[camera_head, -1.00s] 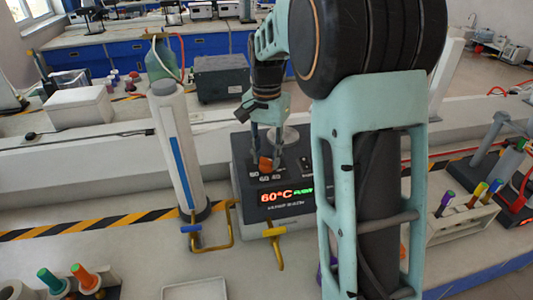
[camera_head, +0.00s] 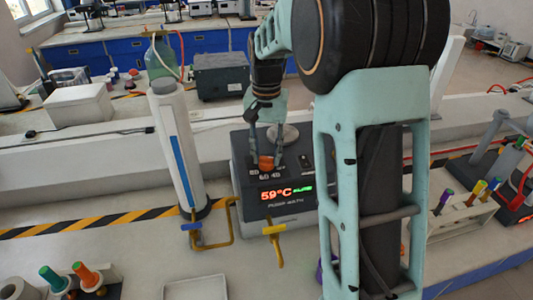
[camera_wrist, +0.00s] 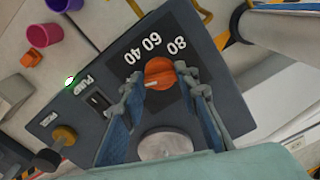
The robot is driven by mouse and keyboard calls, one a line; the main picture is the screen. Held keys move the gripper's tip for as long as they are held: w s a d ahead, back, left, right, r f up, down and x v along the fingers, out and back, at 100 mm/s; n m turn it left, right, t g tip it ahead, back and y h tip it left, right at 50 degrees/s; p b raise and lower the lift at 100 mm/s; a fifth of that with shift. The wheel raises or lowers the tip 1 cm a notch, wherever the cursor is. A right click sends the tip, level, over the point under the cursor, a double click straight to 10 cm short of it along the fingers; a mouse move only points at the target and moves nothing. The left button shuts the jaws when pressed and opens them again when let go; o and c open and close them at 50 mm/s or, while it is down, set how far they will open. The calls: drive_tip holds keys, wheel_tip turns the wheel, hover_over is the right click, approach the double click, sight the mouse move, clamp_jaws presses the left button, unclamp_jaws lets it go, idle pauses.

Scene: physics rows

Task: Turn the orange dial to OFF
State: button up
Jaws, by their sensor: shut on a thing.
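The orange dial (camera_wrist: 160,73) sits on the top panel of a dark grey heater box (camera_head: 247,199), with the numbers 40, 60 and 80 printed beside it. The dial also shows in the head view (camera_head: 266,163). My gripper (camera_wrist: 165,88) points down over the panel, its two fingers on either side of the dial and shut on it. In the head view my gripper (camera_head: 267,158) partly covers the dial. The box's front display (camera_head: 286,192) reads 59°C, with green text beside it. I see no OFF mark; part of the panel is hidden by my fingers.
A round metal disc (camera_wrist: 165,143) and a PUMP switch (camera_wrist: 98,99) are on the same panel. A white cylinder (camera_head: 177,150) stands left of the box. Yellow taps (camera_head: 276,240) are in front. A rack of coloured tubes (camera_head: 465,208) stands at right.

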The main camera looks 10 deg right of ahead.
sight(266, 157)
drive_tip(key=o, duration=1.2)
drive_tip(key=shift+c, duration=0.2)
drive_tip(key=shift+r, duration=0.1)
wheel_tip(266, 157, up, 12)
